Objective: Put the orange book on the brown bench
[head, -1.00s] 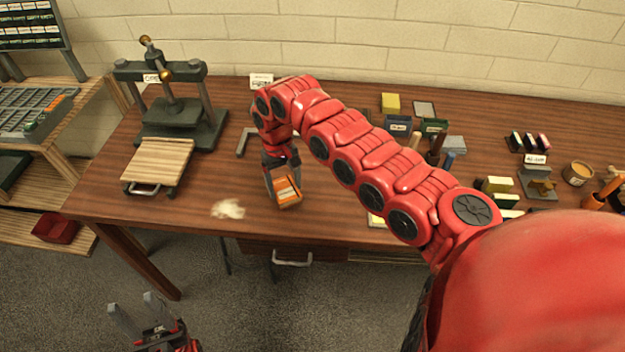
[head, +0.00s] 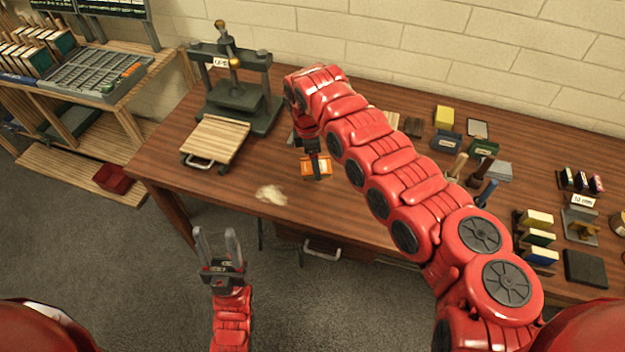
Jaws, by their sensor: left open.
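The orange book (head: 307,169) is small in the head view, near the middle of the picture. My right gripper (head: 317,172) points down and is shut on it, with a dark finger across its face. The book shows against the brown bench (head: 230,185); I cannot tell whether it touches the top. My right arm hides part of the bench behind it. My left gripper (head: 218,246) is open and empty, fingers pointing up, in front of the bench and over the grey floor.
A press (head: 240,100) with a slatted wooden board (head: 216,140) stands on the bench's left part. A pale scrap pile (head: 271,194) lies near the front edge. Blocks and small tools crowd the right side. A shelf unit with a grey type tray (head: 95,82) stands at left.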

